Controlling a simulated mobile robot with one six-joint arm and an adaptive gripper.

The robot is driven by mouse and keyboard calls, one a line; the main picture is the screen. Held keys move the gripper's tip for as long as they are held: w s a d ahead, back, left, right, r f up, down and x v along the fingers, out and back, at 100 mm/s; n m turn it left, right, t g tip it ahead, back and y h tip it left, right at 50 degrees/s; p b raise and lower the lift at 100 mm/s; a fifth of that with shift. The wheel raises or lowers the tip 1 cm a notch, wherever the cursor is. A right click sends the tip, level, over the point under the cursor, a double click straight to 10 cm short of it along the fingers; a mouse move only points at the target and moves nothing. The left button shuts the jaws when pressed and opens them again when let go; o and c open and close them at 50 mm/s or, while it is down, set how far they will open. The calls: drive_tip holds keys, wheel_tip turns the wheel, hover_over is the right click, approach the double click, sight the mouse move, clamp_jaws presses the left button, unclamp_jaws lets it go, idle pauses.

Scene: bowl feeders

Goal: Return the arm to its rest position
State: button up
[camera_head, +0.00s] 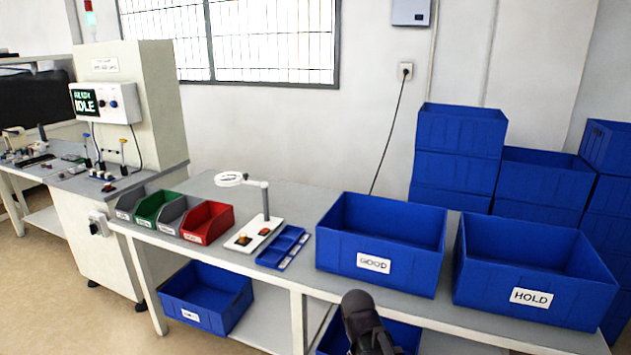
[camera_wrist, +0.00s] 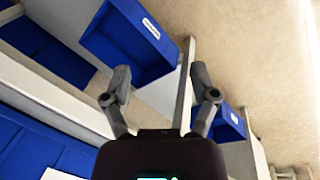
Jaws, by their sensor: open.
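My gripper (camera_wrist: 162,85) shows in the wrist view with its two dark fingers spread wide apart and nothing between them. Past the fingers are the table's edge and leg, blue bins and the beige floor, all turned sideways. In the head view a dark part of my arm (camera_head: 362,322) rises at the bottom centre, in front of the table's front edge. The fingertips cannot be made out there.
The long grey table (camera_head: 190,188) carries a blue GOOD bin (camera_head: 335,250), a blue HOLD bin (camera_head: 480,285), small coloured bins, a blue tray (camera_head: 270,258) and a ring-lamp stand (camera_head: 265,203). A blue bin (camera_head: 205,312) sits below. Open floor (camera_head: 40,300) lies left.

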drive_tip(key=s+d+m+g+y, duration=0.1)
drive_tip(key=s+d+m+y, duration=0.1)
drive_tip(key=s+d+m, duration=0.25)
wheel_tip(320, 180, up, 20)
drive_tip(key=w+p, duration=0.1)
drive_tip(key=p, duration=1.9)
drive_tip(key=shift+f+m, duration=0.2)
drive_tip(key=shift+m, duration=0.15)
drive_tip(key=shift+w, duration=0.1)
